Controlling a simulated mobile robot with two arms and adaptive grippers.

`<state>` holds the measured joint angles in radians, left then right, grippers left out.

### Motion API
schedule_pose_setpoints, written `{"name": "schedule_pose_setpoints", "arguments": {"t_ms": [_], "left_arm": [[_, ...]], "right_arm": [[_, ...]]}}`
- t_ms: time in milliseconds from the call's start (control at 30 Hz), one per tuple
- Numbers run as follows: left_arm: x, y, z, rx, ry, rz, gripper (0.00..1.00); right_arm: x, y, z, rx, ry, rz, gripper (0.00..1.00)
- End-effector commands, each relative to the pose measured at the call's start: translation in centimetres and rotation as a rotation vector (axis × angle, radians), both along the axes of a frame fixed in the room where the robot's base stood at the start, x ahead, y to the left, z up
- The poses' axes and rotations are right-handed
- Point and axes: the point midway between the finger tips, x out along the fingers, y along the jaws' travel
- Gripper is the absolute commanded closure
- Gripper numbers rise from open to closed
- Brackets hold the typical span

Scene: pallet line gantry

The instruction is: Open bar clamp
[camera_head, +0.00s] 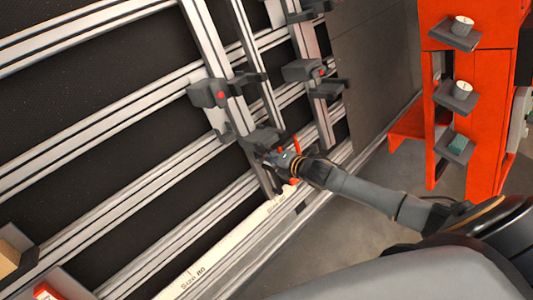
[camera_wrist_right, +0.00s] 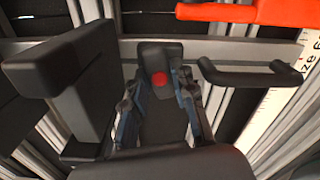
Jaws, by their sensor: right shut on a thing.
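The bar clamp (camera_head: 262,138) is a dark grey block on the aluminium rails, low in the middle of the head view. My right gripper (camera_head: 279,158) is at this clamp, and its fingers are small and partly hidden there. In the right wrist view my right gripper (camera_wrist_right: 160,88) has its two fingers on either side of a dark clamp part with a red button (camera_wrist_right: 159,79). It is closed on that part. The exact contact is hard to see. My left gripper is in neither view.
More dark clamps with red dots sit on the rails, at centre (camera_head: 208,93) and farther back (camera_head: 301,70). A black bar handle (camera_wrist_right: 250,76) and an orange-red part (camera_wrist_right: 245,12) lie near the fingers. An orange stand with shelves (camera_head: 463,90) is at right.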

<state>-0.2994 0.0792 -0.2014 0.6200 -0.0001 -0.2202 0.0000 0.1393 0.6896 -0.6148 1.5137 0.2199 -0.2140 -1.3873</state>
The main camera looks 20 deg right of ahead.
Motion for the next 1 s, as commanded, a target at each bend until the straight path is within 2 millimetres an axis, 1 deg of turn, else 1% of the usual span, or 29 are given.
{"name": "schedule_pose_setpoints", "arguments": {"t_ms": [33, 100, 200, 300, 567, 633, 800, 900, 1000], "left_arm": [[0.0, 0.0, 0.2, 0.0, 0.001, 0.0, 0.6], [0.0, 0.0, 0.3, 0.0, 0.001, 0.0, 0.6], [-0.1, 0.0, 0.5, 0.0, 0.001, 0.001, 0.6], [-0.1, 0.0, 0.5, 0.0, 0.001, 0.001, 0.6], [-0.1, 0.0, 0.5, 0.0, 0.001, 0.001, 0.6], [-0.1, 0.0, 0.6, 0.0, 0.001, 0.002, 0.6], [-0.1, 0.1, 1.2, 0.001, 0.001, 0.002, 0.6], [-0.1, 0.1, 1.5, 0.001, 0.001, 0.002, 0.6], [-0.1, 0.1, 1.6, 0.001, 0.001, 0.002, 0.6]], "right_arm": [[0.0, -0.1, 0.1, -0.082, -0.028, 0.046, 1.0], [0.0, -0.1, 0.1, -0.188, -0.065, 0.105, 1.0], [0.0, 0.0, 0.0, -0.297, -0.101, 0.167, 1.0], [0.0, 0.0, 0.0, -0.343, -0.119, 0.193, 1.0], [0.0, 0.0, 0.0, -0.355, -0.123, 0.199, 1.0], [0.0, 0.0, 0.0, -0.406, -0.14, 0.229, 1.0], [0.0, -0.1, 0.1, -0.676, -0.232, 0.38, 1.0], [0.0, 0.0, 0.1, -0.808, -0.281, 0.455, 1.0], [0.0, 0.0, 0.0, -0.877, -0.304, 0.493, 1.0]]}}
